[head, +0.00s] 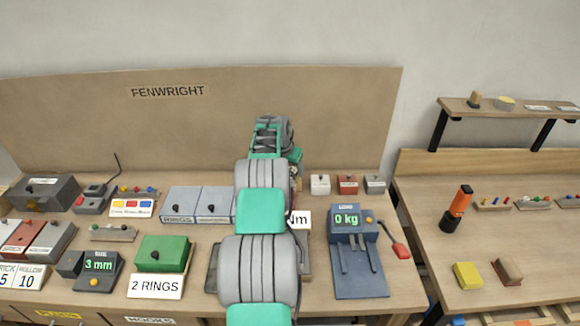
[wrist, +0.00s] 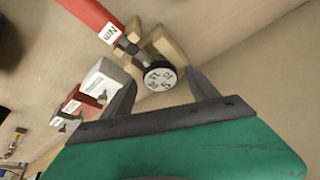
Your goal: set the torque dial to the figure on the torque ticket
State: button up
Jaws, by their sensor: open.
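The torque dial (wrist: 160,78) is a round white face with dark figures, at the end of a dark shaft on a red tool (wrist: 90,14) with an "Nm" label, in the wrist view. Its figures are tilted and too small to read surely. It lies by a wooden cradle (wrist: 172,45). My gripper (wrist: 160,84) is open, its two dark fingers on either side of the dial; I cannot tell whether they touch it. In the head view my gripper (head: 270,128) is at the back of the bench. A white card ending in "Nm" (head: 300,220) is partly hidden by my arm, its figure covered.
White, red and grey boxes (head: 347,184) stand right of my arm. A scale reading "0 kg" (head: 352,240) is in front of them. A green box (head: 162,253) with a "2 RINGS" card is left. A back panel (head: 170,125) marked FENWRIGHT stands behind.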

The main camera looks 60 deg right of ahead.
jog(key=shift+c, duration=0.3)
jog(key=c, duration=1.3)
jog(key=shift+n+b, duration=0.3)
jog(key=shift+b, duration=0.2)
